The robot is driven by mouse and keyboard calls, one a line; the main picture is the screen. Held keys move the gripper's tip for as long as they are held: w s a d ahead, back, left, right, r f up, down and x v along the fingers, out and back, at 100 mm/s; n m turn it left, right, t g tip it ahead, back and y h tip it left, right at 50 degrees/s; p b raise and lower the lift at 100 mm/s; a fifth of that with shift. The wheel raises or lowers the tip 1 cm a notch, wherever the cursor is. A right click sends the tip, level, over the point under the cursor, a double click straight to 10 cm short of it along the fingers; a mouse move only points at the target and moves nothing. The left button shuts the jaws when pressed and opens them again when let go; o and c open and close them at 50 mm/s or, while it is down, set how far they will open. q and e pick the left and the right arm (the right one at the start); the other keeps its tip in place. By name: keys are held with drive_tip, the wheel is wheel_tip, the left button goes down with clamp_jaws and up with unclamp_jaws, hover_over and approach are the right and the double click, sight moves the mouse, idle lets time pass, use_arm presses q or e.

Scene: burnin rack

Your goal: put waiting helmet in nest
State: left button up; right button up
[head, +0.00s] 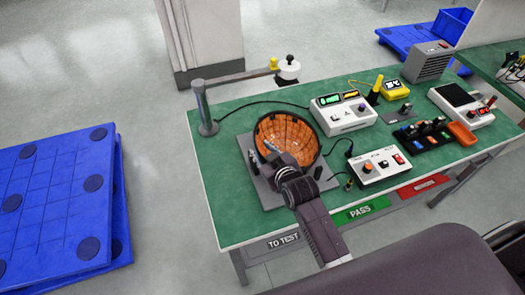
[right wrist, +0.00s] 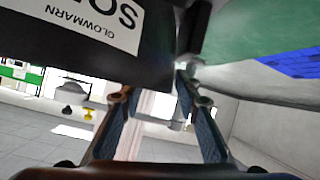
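A helmet-like shell (head: 300,130) with an orange, gridded inside and dark rim sits open side up over a grey plate (head: 262,188) on the green table. The plate may be the nest; I cannot tell whether the shell is seated. My right gripper (head: 272,150) reaches over the shell's near left side, in front of its inside. In the right wrist view, my right gripper (right wrist: 155,88) has its fingertips apart, with nothing clearly held between them. A black surface with an upside-down white label (right wrist: 100,22) is close at upper left. My left gripper is not in view.
A post with a swing arm (head: 235,78) stands at the table's back left. White control boxes (head: 343,112) (head: 380,165) stand right of the shell. A black rack (head: 422,135) is further right. Blue pallets (head: 55,205) lie left. The table's front left (head: 228,225) is clear.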

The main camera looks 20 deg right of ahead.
drive_tip(key=shift+r, duration=0.25)
drive_tip(key=a+b+v, duration=0.1)
drive_tip(key=v, duration=1.1)
drive_tip(key=shift+d+r, duration=0.35)
drive_tip(key=shift+d, duration=0.2)
